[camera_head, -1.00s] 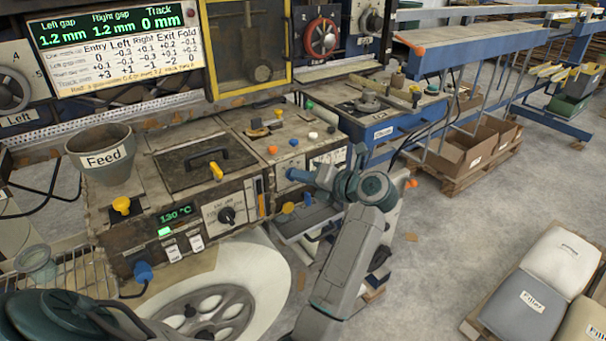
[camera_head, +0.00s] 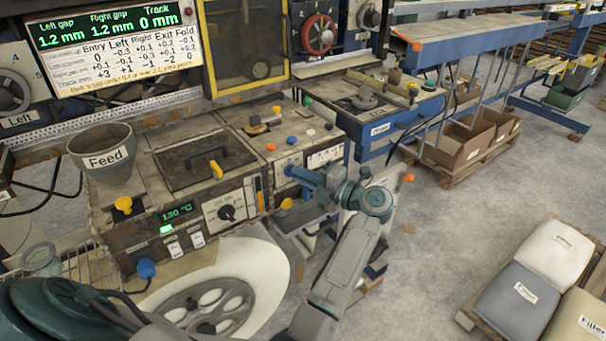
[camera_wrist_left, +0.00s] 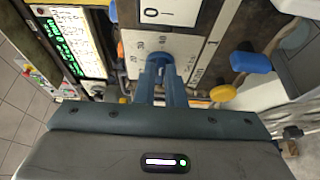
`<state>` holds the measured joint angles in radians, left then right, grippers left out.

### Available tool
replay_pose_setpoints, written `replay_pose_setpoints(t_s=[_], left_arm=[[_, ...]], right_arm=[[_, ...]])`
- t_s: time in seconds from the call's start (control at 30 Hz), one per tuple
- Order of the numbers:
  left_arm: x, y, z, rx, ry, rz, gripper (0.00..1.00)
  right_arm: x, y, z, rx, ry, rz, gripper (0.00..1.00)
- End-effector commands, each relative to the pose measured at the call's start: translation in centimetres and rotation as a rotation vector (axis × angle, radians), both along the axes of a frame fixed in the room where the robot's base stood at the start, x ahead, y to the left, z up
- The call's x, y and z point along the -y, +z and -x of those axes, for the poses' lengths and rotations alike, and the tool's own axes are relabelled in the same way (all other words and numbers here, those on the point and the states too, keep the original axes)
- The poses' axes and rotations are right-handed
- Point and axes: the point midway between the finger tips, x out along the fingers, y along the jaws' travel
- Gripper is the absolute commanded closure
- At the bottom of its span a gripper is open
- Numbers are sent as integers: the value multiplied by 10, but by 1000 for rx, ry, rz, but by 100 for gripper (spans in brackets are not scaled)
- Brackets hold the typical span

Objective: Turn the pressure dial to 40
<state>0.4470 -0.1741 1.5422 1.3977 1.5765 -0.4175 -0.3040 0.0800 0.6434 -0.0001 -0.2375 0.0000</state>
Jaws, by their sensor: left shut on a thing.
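The pressure dial (camera_wrist_left: 160,57) is a small round knob on a pale scale plate in the left wrist view, with numbers such as 20 and 30 printed around it. My left gripper (camera_wrist_left: 161,68) is shut on it, with blue fingers on both sides covering much of the knob. I cannot read where its pointer stands. In the head view my left gripper (camera_head: 291,172) reaches from the right to the machine's front panel (camera_head: 288,163), and its fingers hide the dial. My right gripper is not in view.
A yellow knob (camera_wrist_left: 222,93) and a blue knob (camera_wrist_left: 250,62) sit close to the gripper. Another dial (camera_head: 227,212) and a 130 °C display (camera_head: 177,212) are further left on the machine. The Feed hopper (camera_head: 103,155) stands at left. Floor to the right is clear up to the filler sacks (camera_head: 550,258).

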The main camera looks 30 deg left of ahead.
Motion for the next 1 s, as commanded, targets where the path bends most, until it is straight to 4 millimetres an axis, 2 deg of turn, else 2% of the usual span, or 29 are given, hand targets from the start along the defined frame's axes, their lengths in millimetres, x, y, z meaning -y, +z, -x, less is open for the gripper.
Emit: replay_pose_setpoints(t_s=[0.5, 0.53, 0.6, 0.63, 1.0], left_arm=[[0, -2, 0, -19, 1, -6, 100], [0, -2, 0, -19, 1, -6, 85], [0, -2, 0, -18, 0, -6, 71], [0, -1, 0, -18, 0, -6, 69], [2, -1, 0, -16, 0, -7, 69]], right_arm=[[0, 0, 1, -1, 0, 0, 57], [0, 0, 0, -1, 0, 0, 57], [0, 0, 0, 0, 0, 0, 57], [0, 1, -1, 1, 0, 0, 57], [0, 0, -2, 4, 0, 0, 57]])
